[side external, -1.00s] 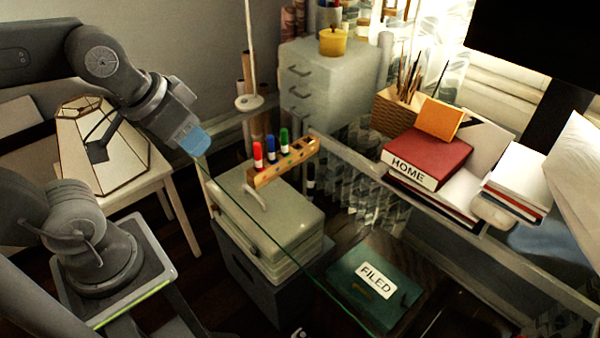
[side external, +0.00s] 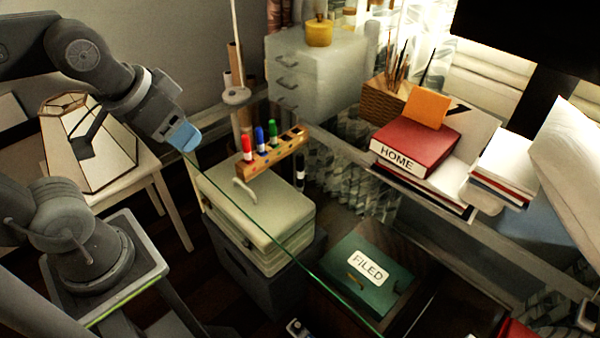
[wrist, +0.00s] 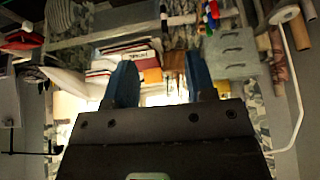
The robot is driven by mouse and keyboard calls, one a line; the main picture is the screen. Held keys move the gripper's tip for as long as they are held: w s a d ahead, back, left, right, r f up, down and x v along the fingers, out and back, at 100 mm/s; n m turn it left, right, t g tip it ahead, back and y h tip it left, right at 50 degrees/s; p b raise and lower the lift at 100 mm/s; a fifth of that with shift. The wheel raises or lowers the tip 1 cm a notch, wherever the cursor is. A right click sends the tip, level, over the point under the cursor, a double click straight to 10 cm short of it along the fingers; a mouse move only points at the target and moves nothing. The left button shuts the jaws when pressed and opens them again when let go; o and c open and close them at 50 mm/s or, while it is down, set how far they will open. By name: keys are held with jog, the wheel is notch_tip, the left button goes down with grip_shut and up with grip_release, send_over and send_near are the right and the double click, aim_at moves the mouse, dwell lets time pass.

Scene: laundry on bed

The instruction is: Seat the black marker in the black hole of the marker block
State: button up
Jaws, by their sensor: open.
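The marker block (side external: 262,167) is a wooden bar on the glass table, with red, blue and green markers standing in it. Dark holes show toward its right end. The black marker (side external: 300,174), dark with a pale band, appears upright just right of the block, apart from it. My gripper (side external: 183,138) has blue fingertips and is in the air to the left of the block, away from both. In the wrist view my gripper (wrist: 160,78) is open with nothing between its fingers. The coloured markers (wrist: 211,12) show small at that view's top edge.
A cream case (side external: 255,222) shows below the block, seen through the glass. A thin pole on a round base (side external: 236,96) stands behind the block. Red book (side external: 415,147) and wooden pen box (side external: 385,102) are to the right. A lamp (side external: 95,150) is at left.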

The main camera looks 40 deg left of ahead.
jog(key=m+g+y, duration=0.1)
jog(key=m+g, duration=0.4)
jog(key=m, duration=1.5)
send_over(300, 164)
jog(key=d, duration=0.2)
notch_tip(300, 164, down, 10)
jog(key=f, duration=0.2)
jog(key=a+f, duration=0.1)
jog(key=f, duration=0.5)
jog(key=shift+w+a, duration=0.2)
jog(key=shift+w+a+f, duration=0.1)
jog(key=shift+a+f, duration=0.15)
jog(key=shift+f, duration=0.65)
jog(key=shift+w+a+f, duration=0.1)
jog(key=shift+a+f, duration=0.15)
jog(key=shift+f, duration=0.6)
jog(key=shift+a+f, duration=0.25)
jog(key=shift+f, duration=0.65)
grip_shut()
